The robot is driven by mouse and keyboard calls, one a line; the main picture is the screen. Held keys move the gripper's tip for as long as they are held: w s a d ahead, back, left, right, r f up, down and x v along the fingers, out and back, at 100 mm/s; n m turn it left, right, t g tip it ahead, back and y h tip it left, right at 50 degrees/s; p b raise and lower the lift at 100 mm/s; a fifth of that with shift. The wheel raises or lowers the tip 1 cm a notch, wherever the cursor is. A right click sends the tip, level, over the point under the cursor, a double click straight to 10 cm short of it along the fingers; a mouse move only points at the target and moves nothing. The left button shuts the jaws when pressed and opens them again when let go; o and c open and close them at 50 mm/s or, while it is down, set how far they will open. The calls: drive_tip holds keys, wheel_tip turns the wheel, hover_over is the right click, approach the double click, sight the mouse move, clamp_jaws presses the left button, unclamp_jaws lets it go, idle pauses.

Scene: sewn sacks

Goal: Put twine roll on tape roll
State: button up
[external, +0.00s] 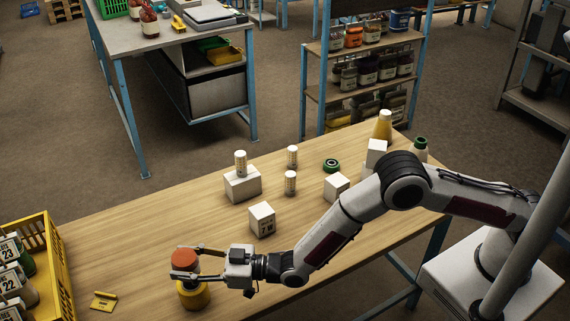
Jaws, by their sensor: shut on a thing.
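My gripper (185,262) is at the front left of the table, shut on an orange-red round roll that looks like the twine roll (184,261). The roll sits between the two fingers. A yellow round roll, apparently the tape roll (195,297), is just below it and slightly to the right in the picture. The lower finger hides part of the yellow roll's top. I cannot tell whether the two rolls touch.
A yellow crate (62,262) with labelled items stands at the left, with a small yellow piece (103,301) beside it. White boxes (262,218), small white cylinders (290,182) and a green ring (331,165) stand farther back. The middle left of the wooden table (150,222) is clear.

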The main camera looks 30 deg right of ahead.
drive_tip(key=shift+f, duration=0.15)
drive_tip(key=shift+f, duration=1.8)
drive_tip(key=shift+f, duration=0.1)
drive_tip(key=o, duration=1.2)
drive_tip(key=v, duration=1.2)
